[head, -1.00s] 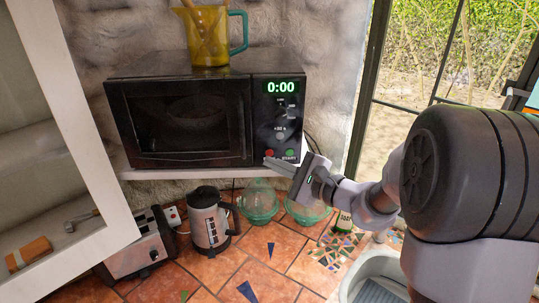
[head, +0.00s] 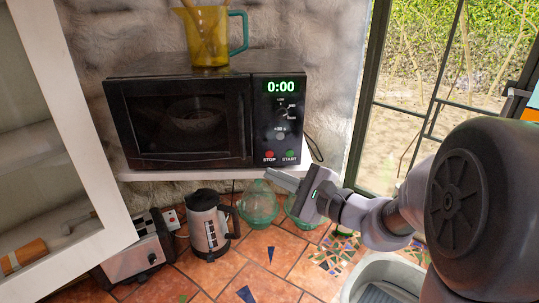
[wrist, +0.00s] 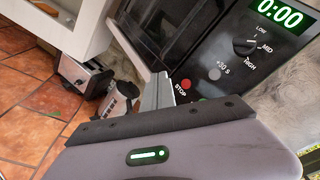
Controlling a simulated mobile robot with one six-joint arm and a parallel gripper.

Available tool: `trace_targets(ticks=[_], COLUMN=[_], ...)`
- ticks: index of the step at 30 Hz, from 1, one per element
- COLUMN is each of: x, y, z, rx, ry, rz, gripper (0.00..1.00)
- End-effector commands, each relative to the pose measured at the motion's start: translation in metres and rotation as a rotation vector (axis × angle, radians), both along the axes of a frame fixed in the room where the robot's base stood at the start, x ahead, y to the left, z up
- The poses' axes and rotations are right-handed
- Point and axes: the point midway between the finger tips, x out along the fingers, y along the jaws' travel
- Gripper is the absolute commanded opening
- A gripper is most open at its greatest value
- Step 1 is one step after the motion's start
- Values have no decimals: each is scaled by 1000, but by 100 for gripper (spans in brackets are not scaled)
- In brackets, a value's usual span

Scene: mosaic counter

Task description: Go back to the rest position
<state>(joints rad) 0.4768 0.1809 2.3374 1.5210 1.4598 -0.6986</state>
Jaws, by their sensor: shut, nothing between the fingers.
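My gripper (head: 284,180) is shut and empty, held in the air just below the right end of the microwave's shelf in the head view. In the wrist view its fingers (wrist: 157,92) point toward the black microwave front, left of the red STOP button. The microwave (head: 190,120) has its door closed, and its green display reads 0:00. My arm comes in from the right side of the head view and hides part of the counter and window.
A yellow jug (head: 208,35) stands on the microwave. A sink (head: 385,275) is at lower right. An open white cabinet door (head: 75,110) is left.

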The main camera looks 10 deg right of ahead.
Motion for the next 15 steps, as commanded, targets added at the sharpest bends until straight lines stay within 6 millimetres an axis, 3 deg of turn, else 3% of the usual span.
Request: trace_targets(ticks=[4, 7, 9, 11, 13, 15], x=[-7, -44, -92, -137, -186, -221], y=[13, 61, 100, 120, 122, 106], z=[-7, -37, -76, -117, -166, -211], rx=[-25, -153, -323, -509, -759, -1026], ry=[7, 40, 78, 107, 127, 121], rz=[40, 207, 372, 502, 613, 672], gripper=[0, 0, 0, 0, 0, 0])
